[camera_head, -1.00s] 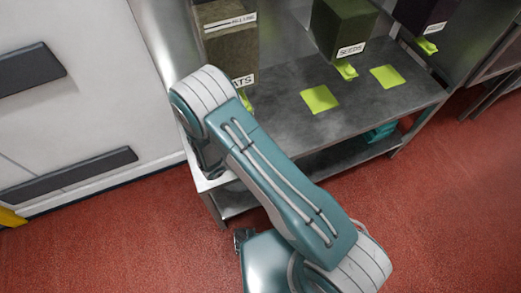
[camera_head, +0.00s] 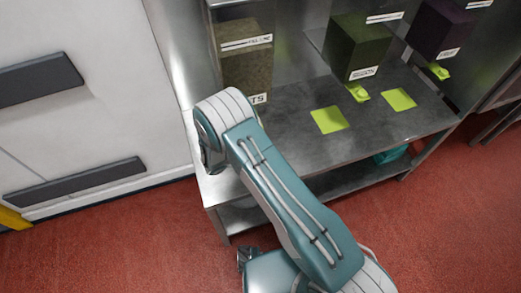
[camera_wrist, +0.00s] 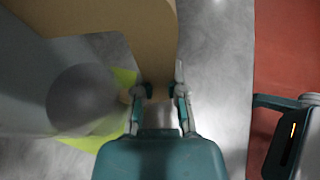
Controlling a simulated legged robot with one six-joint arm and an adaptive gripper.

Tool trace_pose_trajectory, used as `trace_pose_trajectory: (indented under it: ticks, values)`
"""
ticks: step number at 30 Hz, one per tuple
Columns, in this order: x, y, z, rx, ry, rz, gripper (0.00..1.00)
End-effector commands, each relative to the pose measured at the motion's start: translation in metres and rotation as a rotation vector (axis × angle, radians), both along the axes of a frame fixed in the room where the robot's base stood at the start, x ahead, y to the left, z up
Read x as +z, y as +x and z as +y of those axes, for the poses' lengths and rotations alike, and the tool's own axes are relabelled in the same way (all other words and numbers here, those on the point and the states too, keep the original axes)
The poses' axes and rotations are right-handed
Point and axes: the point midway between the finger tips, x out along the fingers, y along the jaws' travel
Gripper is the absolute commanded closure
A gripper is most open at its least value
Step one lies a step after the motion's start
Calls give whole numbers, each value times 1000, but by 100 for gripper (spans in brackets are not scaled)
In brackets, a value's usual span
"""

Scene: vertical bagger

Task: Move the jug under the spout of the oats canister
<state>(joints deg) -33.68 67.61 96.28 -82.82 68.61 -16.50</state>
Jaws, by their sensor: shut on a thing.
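In the wrist view a tan curved piece, which looks like the jug's handle (camera_wrist: 155,55), runs down between the fingertips of my gripper (camera_wrist: 160,93), shut on it. Left of it, a see-through grey body with a dark round patch appears to be the jug (camera_wrist: 85,100). It overlaps a yellow-green square, but I cannot tell its height. In the head view the brown oats canister (camera_head: 247,72) stands at the back left above the steel table. Its label is partly covered by my arm, and its spout is hidden. My gripper and the jug are hidden there too.
A dark green canister (camera_head: 359,48) and a purple-black canister (camera_head: 442,30) hang to the right with yellow-green spouts. Two yellow-green squares (camera_head: 329,119) (camera_head: 399,98) mark the steel table (camera_head: 375,130). A white wall unit (camera_head: 90,130) stands at the left.

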Motion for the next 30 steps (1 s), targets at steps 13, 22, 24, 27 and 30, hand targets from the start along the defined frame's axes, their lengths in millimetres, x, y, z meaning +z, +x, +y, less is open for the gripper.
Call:
trace_pose_trajectory:
  ticks: [13, 22, 24, 27, 30]
  values:
    - [0, 1, 0, 0, 0, -1, 100]
    - [-6, 1, 0, -1, 1, -2, 100]
    - [-6, 1, 0, -1, 1, -2, 71]
    - [-6, 1, 0, -1, 1, -2, 44]
    - [-6, 1, 0, 0, 1, -1, 44]
